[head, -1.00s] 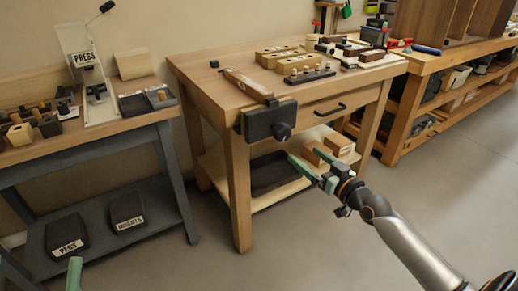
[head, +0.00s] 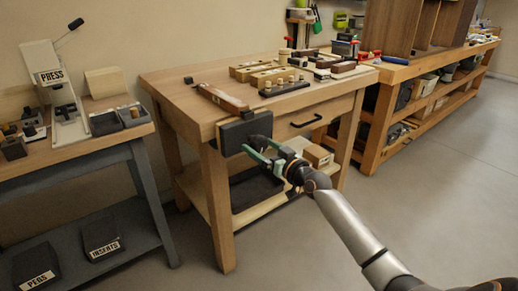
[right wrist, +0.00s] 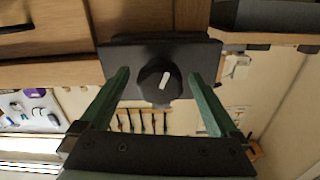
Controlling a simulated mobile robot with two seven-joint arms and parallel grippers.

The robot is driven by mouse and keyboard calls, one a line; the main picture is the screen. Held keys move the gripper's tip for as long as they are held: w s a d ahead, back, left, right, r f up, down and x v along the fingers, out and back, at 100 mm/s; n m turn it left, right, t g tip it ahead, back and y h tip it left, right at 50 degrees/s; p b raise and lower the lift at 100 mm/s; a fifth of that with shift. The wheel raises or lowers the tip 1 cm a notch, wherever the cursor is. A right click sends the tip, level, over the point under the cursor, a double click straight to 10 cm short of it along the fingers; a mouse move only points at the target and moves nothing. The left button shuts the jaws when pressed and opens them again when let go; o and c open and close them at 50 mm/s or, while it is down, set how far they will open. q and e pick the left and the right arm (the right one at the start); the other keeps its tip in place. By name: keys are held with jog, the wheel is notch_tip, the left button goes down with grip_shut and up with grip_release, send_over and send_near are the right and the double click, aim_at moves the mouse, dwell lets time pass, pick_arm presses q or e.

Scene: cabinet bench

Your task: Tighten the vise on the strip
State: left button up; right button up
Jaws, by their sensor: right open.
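The black vise (head: 236,133) is fixed to the front left corner of the middle bench. Its dark round knob (right wrist: 158,84), with a pale mark, faces me in the right wrist view. The wooden strip (head: 222,98) lies on the bench top, its near end at the vise; how the jaws meet it is hidden. My right gripper (head: 254,147) is open in front of the vise. In the right wrist view its green fingers stand either side of the knob, with visible gaps and nothing gripped. My left gripper is out of view.
The middle bench (head: 180,82) carries several wooden blocks and a peg rack (head: 285,88). A drawer handle (head: 306,122) is right of the vise. A lower shelf holds a dark tray (head: 254,190). A press (head: 60,85) stands on the left bench. The floor ahead is clear.

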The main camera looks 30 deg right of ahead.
jog(key=shift+w+a, duration=0.1)
jog(key=shift+w, duration=0.55)
jog(key=shift+c, duration=0.2)
